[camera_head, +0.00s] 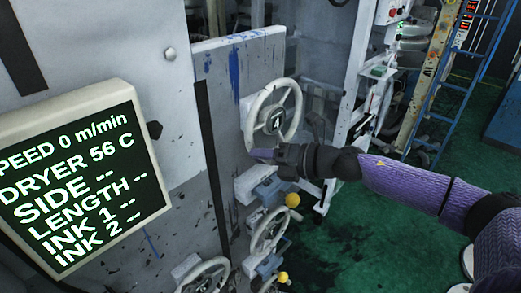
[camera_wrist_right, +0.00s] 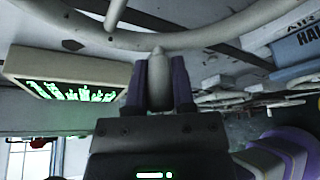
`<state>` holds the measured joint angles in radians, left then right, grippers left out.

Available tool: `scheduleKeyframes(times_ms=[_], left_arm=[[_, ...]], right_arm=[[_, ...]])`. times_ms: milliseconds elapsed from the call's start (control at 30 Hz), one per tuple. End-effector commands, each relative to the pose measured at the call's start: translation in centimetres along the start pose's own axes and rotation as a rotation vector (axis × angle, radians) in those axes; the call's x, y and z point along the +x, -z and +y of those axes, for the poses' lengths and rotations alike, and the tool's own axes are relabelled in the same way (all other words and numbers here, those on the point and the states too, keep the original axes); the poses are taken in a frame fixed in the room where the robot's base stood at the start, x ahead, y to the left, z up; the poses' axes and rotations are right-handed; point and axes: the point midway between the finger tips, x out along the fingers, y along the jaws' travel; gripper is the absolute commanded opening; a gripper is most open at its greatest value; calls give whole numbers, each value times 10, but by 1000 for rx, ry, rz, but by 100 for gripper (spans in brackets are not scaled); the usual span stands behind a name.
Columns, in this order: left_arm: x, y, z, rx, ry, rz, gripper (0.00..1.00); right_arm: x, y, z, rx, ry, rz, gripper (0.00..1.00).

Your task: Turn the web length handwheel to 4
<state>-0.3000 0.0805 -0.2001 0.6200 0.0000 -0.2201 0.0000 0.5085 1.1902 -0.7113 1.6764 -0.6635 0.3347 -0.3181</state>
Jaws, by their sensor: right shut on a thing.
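A pale handwheel (camera_head: 297,103) with spokes and a dark hub stands on the grey panel, the uppermost of the wheels in the head view. My right gripper (camera_head: 262,154) is at the lower edge of this wheel. In the right wrist view, the right gripper (camera_wrist_right: 159,78) is shut on a pale, rounded handle (camera_wrist_right: 159,66) between its dark fingers, beside the wheel rim (camera_wrist_right: 215,32). The screen (camera_head: 120,93) reads LENGTH with two dashes. My left gripper is not in view.
A second handwheel (camera_head: 257,229) sits below, near yellow knobs (camera_head: 292,200), and a third (camera_head: 222,265) is at the bottom. The screen juts out at the left and also shows in the right wrist view (camera_wrist_right: 70,70). A blue ladder (camera_head: 446,90) stands on the green floor (camera_head: 345,250).

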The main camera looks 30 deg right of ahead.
Motion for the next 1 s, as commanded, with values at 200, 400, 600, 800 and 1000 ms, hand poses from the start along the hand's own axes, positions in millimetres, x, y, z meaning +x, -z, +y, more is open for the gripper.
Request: scheduleKeyframes(times_ms=[200, 400, 600, 800, 1000], left_arm=[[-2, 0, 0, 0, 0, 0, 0], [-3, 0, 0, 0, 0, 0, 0], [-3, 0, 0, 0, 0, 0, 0], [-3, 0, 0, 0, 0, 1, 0], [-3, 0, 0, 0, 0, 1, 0]], right_arm=[[0, 2, -6, -69, 28, 3, 0], [1, 2, -9, -97, 39, 2, 0], [1, 2, -10, -101, 41, 2, 0], [1, 2, -10, -100, 41, 2, 0], [1, 2, -10, -100, 41, 1, 66]])
